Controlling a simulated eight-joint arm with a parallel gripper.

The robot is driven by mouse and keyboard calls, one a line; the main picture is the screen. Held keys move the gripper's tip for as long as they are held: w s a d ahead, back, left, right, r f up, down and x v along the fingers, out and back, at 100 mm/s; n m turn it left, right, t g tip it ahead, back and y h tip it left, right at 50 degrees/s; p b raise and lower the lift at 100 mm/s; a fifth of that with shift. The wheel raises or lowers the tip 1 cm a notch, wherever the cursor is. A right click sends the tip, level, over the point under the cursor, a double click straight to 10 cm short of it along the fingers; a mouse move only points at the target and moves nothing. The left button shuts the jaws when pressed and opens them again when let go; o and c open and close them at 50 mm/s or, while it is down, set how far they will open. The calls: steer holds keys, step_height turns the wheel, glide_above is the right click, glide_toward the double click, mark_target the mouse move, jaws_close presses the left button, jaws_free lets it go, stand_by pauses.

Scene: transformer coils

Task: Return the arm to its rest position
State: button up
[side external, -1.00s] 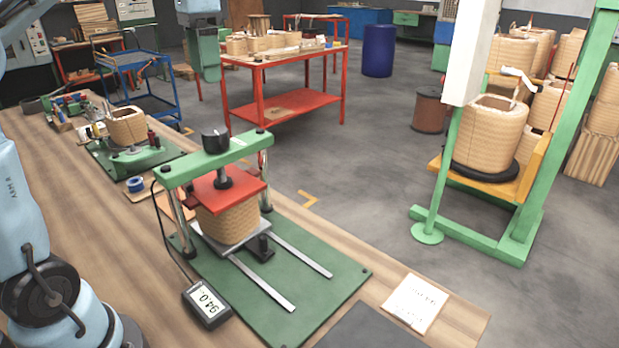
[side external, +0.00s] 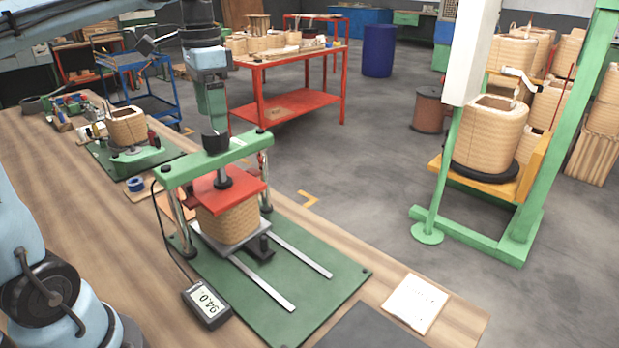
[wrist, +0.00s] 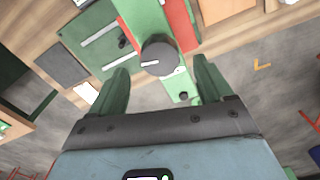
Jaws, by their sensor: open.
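My gripper (side external: 212,103) hangs pointing down over the green press (side external: 171,181) on the bench. Its green fingers end at about the top of the black knob (side external: 215,142) in the side view; I cannot tell whether they touch it. In the wrist view, my gripper (wrist: 162,64) has its fingers spread wide, with the knob (wrist: 160,56) seen between them and nothing held. Under the press's red plate (side external: 222,191), a tan wound coil (side external: 230,222) sits on a grey plate. My arm reaches in from the upper left.
A gauge (side external: 206,304) with a lit display lies beside the press's green base (side external: 325,285). A paper sheet (side external: 415,302) lies at the right bench end. Another coil (side external: 126,127) stands behind left. A green stand with a large coil (side external: 490,137) is at right.

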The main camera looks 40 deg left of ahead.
steer(key=shift+f, duration=1.95)
step_height(320, 180, up, 12)
step_height(320, 180, down, 12)
steer(key=shift+f, duration=0.15)
steer(key=shift+n, duration=1)
step_height(320, 180, up, 11)
steer(key=s+a+n+h, duration=0.1)
steer(key=n+h, duration=0.1)
steer(key=n, duration=0.2)
steer(key=shift+s+a+f+t, duration=0.15)
steer(key=shift+a+t, duration=0.1)
steer(key=shift+t, duration=0.05)
stand_by(1.2)
